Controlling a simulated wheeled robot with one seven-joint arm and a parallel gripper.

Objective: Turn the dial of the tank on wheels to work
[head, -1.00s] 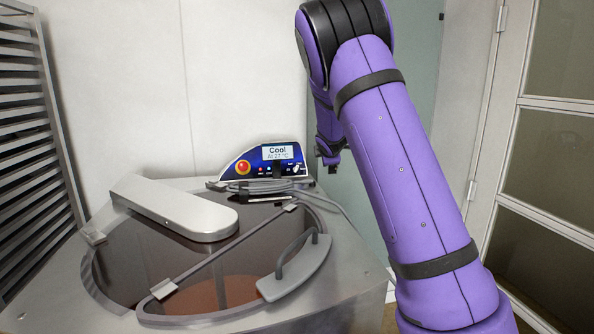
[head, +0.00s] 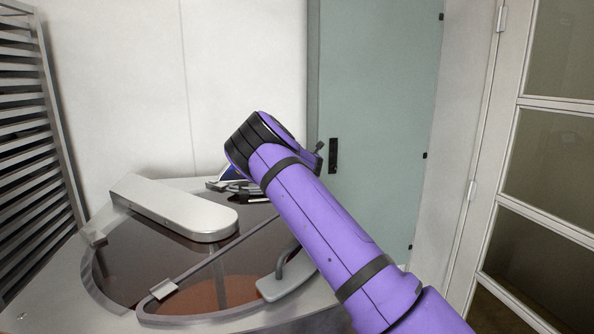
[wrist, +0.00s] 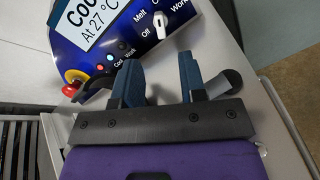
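The tank on wheels (head: 60,285) stands at the left in the head view, with its lid on top. Its blue control panel (wrist: 185,45) fills the top of the wrist view; in the head view my arm hides most of it. The dial (wrist: 162,21) is a white knob with Melt, Off and Work printed around it. I cannot tell exactly which mark it points to. The display (wrist: 85,25) reads "Coo…" and "At 27 °C", cut off by the frame. My gripper (wrist: 165,72) is open and empty, its fingers short of the dial and apart from it.
A red stop button (wrist: 73,78) on a yellow base sits at the panel's left end. A long metal cover (head: 175,208) and a lid handle (head: 285,272) rise from the tank top. A slatted rack (head: 35,130) stands left. A greenish door (head: 380,120) is behind my arm.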

